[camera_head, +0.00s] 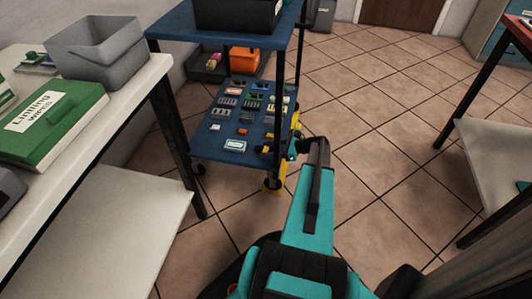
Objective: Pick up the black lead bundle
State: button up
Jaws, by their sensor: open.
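I cannot make out a black lead bundle in the head view. My teal and black arm reaches forward from the bottom of the picture. Its far end, with my gripper (290,153), is beside the right edge of the blue cart's lower shelf (212,150). Yellow parts show there, partly behind a dark cart post; the fingertips are small and hard to separate. My gripper is open, and I see nothing held in it. Several small connectors and modules (228,101) lie in rows on the lower shelf.
A black bin (238,14) stands on the cart's top. An orange container (243,61) is behind the cart. At left, a white table (130,92) holds a grey bin (98,60) and green wipes box (50,122). Tiled floor (385,130) is clear at right.

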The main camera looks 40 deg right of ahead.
aim_at(268, 150)
dwell(0.4)
jog(key=c, duration=1.2)
jog(key=shift+r, duration=0.2)
jog(key=shift+r+p, duration=0.4)
jog(key=shift+r, duration=0.1)
notch_tip(268, 150, up, 3)
jog(key=shift+s+f+p, duration=0.1)
jog(key=shift+f+p, duration=0.05)
jog(key=shift+p, duration=0.6)
jog(key=s+d+p, duration=0.1)
jog(key=s+d, duration=0.2)
jog(key=s, duration=0.2)
jog(key=s+d+p, duration=0.2)
jog(key=s+d, duration=0.1)
jog(key=s, duration=0.2)
jog(key=s+d+p, duration=0.1)
jog(key=s+d, duration=0.2)
jog(key=s, duration=0.2)
jog(key=shift+s+f, duration=0.25)
jog(key=shift+s, duration=0.05)
jog(key=shift+a, duration=0.1)
